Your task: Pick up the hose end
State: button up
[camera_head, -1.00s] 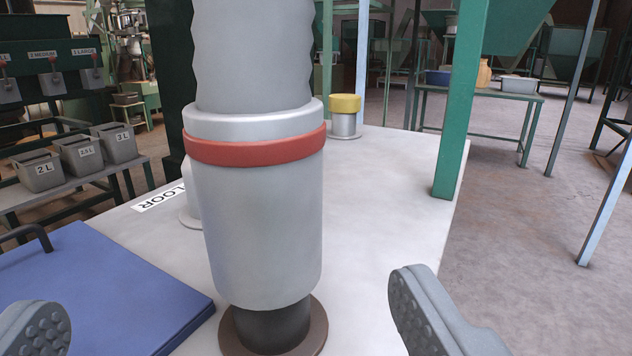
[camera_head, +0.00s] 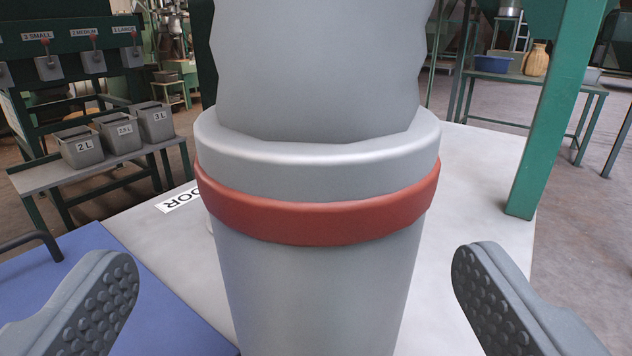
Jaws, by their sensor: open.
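The hose end (camera_head: 315,290) is a grey cylindrical cuff with a red band (camera_head: 320,218) around it. A grey ribbed hose (camera_head: 318,70) rises from its top. It stands upright in the middle of the view, and its lower end is out of frame. My gripper (camera_head: 290,300) is open, with one studded finger to the left of the hose end and one to the right. Gaps show between both fingers and the cuff in the picture. I cannot tell how far the cuff stands in depth from the fingertips.
A pale table top (camera_head: 475,190) lies behind the hose end. A blue panel with a dark handle (camera_head: 120,260) is at the lower left. A green post (camera_head: 550,120) stands at the right. Several grey bins (camera_head: 120,137) sit on a bench at the left.

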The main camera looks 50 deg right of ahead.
jog(key=shift+x, duration=0.8)
jog(key=shift+s+d+b+x, duration=0.15)
jog(key=shift+b+x, duration=0.3)
jog(key=shift+x, duration=0.5)
jog(key=shift+s+d+b+x, duration=0.15)
jog(key=shift+b+x, duration=0.3)
jog(key=shift+x, duration=0.5)
jog(key=shift+w+d+r, duration=0.15)
jog(key=shift+w+d, duration=0.2)
jog(key=shift+w, duration=0.1)
jog(key=c, duration=1.2)
